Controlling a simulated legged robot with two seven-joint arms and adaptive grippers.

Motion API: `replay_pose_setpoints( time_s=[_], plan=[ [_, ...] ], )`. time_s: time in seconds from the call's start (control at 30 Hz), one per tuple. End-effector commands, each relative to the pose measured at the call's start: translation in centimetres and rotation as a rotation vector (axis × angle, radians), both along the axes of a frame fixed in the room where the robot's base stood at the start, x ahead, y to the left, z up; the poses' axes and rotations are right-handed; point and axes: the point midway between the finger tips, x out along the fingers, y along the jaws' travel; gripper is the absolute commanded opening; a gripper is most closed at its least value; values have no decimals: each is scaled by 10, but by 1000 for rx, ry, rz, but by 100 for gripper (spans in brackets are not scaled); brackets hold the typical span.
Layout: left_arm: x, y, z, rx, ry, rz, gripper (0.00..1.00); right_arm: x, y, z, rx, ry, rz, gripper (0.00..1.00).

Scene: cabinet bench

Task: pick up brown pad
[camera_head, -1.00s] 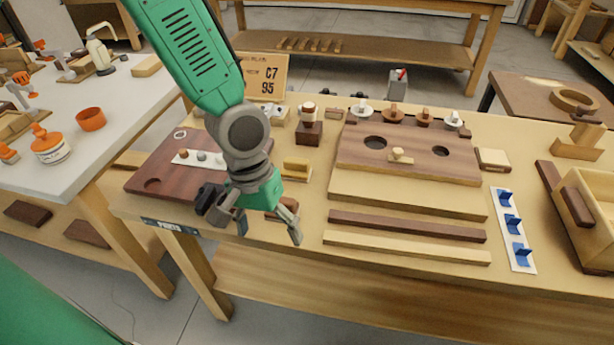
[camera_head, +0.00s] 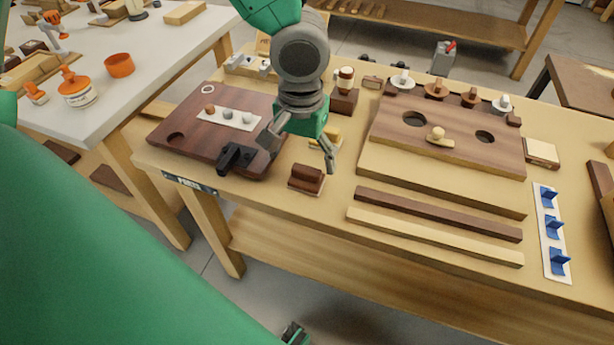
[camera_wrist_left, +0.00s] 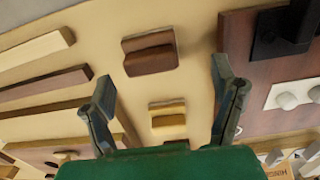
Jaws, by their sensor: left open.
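The brown pad (camera_head: 307,178) is a dark brown block with a raised grip, lying near the bench's front edge. In the left wrist view, the brown pad (camera_wrist_left: 150,55) lies at the top middle, beyond the fingertips. My left gripper (camera_head: 299,150) is open and empty, its fingers pointing down above the bench just behind the pad. In the left wrist view, the left gripper's fingers (camera_wrist_left: 163,85) stand wide apart with a yellow pad (camera_wrist_left: 168,118) seen between them.
A dark board (camera_head: 215,150) with a black handle (camera_head: 236,158) is left of the brown pad. A brown strip (camera_head: 437,213) and a pale strip (camera_head: 432,236) lie to the right, in front of a holed board (camera_head: 455,130). Bare bench surrounds the brown pad's front and right.

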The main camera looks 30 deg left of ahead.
Motion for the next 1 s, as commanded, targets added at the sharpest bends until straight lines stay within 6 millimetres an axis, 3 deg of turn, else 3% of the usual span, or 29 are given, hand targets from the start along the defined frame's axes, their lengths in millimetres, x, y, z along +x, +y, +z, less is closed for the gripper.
replay_pose_setpoints(
  time_s=[0.23,0.57,0.73,1.0],
  plan=[
    [0,-11,-38,3,3,-1,79,0,0,-15,0,0,1,40],
    [0,-8,-44,2,-1,-1,79,0,0,-16,0,0,0,40],
    [0,-7,-45,1,0,-1,25,0,0,-16,0,0,0,40],
    [0,-7,-46,5,4,-1,25,0,0,-16,0,0,0,40]
  ],
)
